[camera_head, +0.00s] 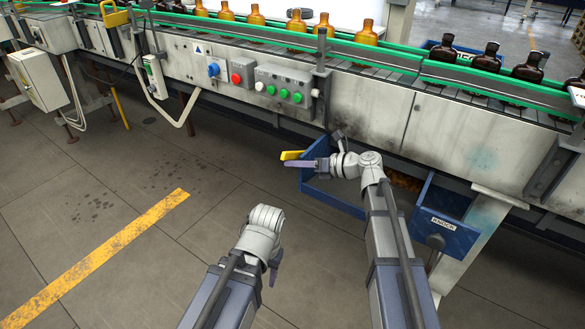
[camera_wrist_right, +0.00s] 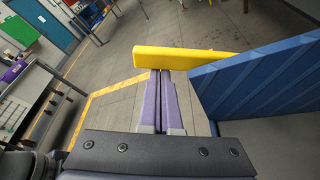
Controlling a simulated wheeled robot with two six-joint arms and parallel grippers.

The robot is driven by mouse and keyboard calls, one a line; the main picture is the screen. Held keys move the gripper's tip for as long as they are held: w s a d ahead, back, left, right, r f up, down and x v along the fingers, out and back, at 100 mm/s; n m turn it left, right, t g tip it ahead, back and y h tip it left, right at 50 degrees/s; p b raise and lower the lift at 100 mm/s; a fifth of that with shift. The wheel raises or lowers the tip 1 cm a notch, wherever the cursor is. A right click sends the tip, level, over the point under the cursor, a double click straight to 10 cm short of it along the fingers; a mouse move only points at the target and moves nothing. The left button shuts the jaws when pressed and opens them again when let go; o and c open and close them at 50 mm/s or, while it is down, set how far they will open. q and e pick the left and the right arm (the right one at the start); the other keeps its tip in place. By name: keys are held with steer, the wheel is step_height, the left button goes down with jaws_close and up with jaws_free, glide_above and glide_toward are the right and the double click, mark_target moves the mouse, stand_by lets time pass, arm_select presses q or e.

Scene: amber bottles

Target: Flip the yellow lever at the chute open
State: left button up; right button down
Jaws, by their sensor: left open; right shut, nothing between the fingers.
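The yellow lever (camera_head: 291,155) is a short bar at the upper left corner of the blue chute (camera_head: 333,197), below the conveyor. In the right wrist view the lever (camera_wrist_right: 185,58) lies across the picture, just beyond my fingertips, with the blue chute wall (camera_wrist_right: 262,82) to its right. My right gripper (camera_head: 300,163) has its purple fingers shut with nothing between them. The fingertips (camera_wrist_right: 160,76) meet the lever's lower edge in the picture; I cannot tell whether they touch it. My left gripper (camera_head: 262,228) is open, low in front of the conveyor; its fingers are mostly hidden behind the wrist.
The conveyor with green rails (camera_head: 383,45) carries amber bottles (camera_head: 327,24) and darker bottles (camera_head: 443,48). A control box with green buttons (camera_head: 284,92) is on its side. A blue panel labelled KNOCK (camera_head: 443,223) stands right of my right arm. The floor at left is clear.

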steer(key=r, duration=0.1)
steer(key=w+r+p, duration=0.1)
steer(key=d+r+m+p, duration=0.1)
steer(key=shift+w, duration=0.3)
arm_select(q)
step_height(320, 180, up, 4)
steer(key=shift+r+p, duration=0.15)
steer(key=shift+p, duration=0.6)
arm_select(e)
steer(key=shift+w+d+r, duration=0.5)
steer(key=shift+w+r, duration=0.1)
steer(key=shift+r, duration=0.25)
steer(key=shift+w, duration=0.15)
steer(key=s+f+b, duration=0.2)
steer(key=s, duration=0.1)
steer(key=shift+s, duration=0.3)
arm_select(q)
steer(key=shift+s+a+f+p, duration=0.1)
steer(key=shift+a+f+p, duration=0.2)
steer(key=shift+p, duration=0.45)
arm_select(e)
glide_toward(290, 152)
steer(key=shift+s+d+f, duration=0.6)
steer(key=shift+s+d, duration=0.25)
steer(key=shift+d, duration=0.05)
